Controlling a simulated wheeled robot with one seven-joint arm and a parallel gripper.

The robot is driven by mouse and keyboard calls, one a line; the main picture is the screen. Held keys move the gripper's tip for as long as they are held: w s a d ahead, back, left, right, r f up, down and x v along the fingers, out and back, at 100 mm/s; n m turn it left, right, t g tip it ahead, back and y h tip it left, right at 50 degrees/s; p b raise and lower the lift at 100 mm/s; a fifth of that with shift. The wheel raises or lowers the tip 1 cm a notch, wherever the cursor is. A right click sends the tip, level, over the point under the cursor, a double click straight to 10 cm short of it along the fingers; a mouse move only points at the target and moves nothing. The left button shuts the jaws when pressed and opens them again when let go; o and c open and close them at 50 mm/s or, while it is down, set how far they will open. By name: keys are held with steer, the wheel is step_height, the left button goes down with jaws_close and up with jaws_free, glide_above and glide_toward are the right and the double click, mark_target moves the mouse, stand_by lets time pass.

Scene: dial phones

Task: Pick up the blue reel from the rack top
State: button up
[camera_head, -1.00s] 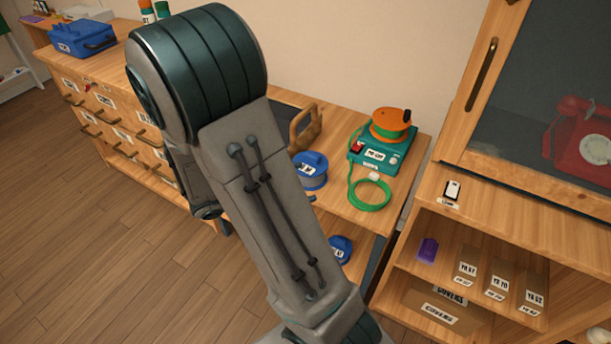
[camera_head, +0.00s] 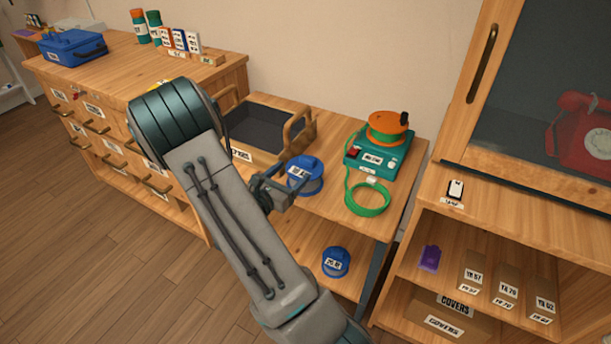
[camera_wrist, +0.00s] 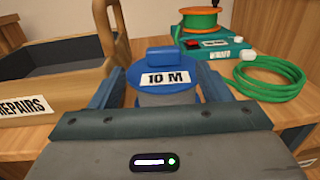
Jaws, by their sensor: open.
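The blue reel (camera_head: 305,174) stands upright on the rack top, beside the repairs tray. In the wrist view the blue reel (camera_wrist: 163,76) carries a "10 M" label and a blue block on its top. My gripper (camera_head: 287,187) is at the reel; in the wrist view my gripper (camera_wrist: 160,92) has one finger to each side of it, open. I cannot tell whether either finger touches it. The reel's lower part is hidden behind my gripper. A second blue reel (camera_head: 336,262) sits on the lower shelf.
The wooden repairs tray (camera_head: 254,158) is close on the left. A teal box (camera_head: 372,160) with an orange reel (camera_head: 388,127) stands on the right, with a coiled green cable (camera_head: 368,198) in front. A cabinet (camera_head: 466,95) stands further right.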

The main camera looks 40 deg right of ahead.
mark_target(305, 162)
steer(key=x, duration=0.5)
steer(key=shift+s+d+f+b, duration=0.1)
steer(key=shift+d+f+b, duration=0.1)
steer(key=shift+d+b, duration=0.25)
steer(key=c, duration=1.4)
